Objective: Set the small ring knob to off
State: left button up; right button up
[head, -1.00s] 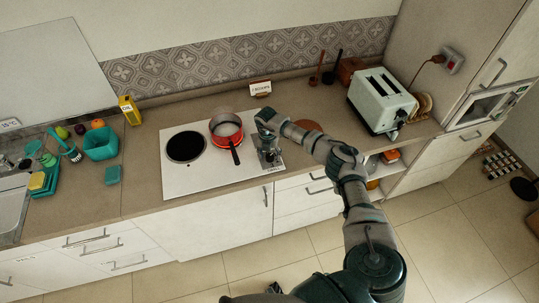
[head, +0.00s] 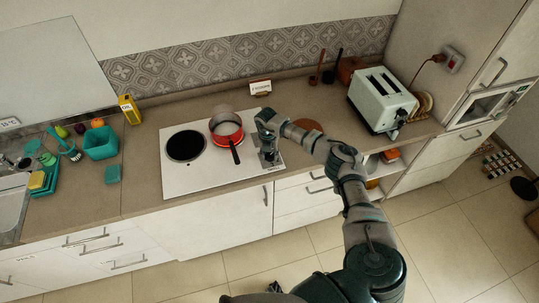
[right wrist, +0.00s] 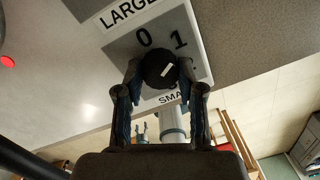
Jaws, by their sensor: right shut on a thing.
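The small ring knob (right wrist: 156,67) is a round dark knob with a white pointer mark, on a grey panel marked 0 and 1. The mark slants up and right, roughly toward the 1. A partly hidden label starting "SMA" (right wrist: 172,98) is below it. My right gripper (right wrist: 160,75) is shut on the knob, one finger on each side. In the head view my right gripper (head: 268,158) is at the right end of the white cooktop (head: 192,184) and hides the knob.
A "LARGE" label (right wrist: 128,12) lies just above the knob's panel. A red light (right wrist: 7,61) shows at the left. A toaster (head: 381,100) stands farther right.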

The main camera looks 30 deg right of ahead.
aim_at(270, 156)
jog(key=n+b, duration=0.2)
jog(key=n, duration=0.4)
jog(key=shift+s+d+f, duration=0.1)
jog(key=shift+n+t+b, duration=0.3)
jog(key=shift+n+b, duration=0.45)
jog(key=shift+n, duration=1.95)
jog(key=o, duration=1.1)
jog(key=shift+d, duration=0.1)
jog(key=shift+o, duration=0.2)
jog(key=shift+r, duration=0.3)
notch_tip(270, 156, up, 11)
jog(key=shift+a+r, duration=0.15)
jog(key=shift+a, duration=0.1)
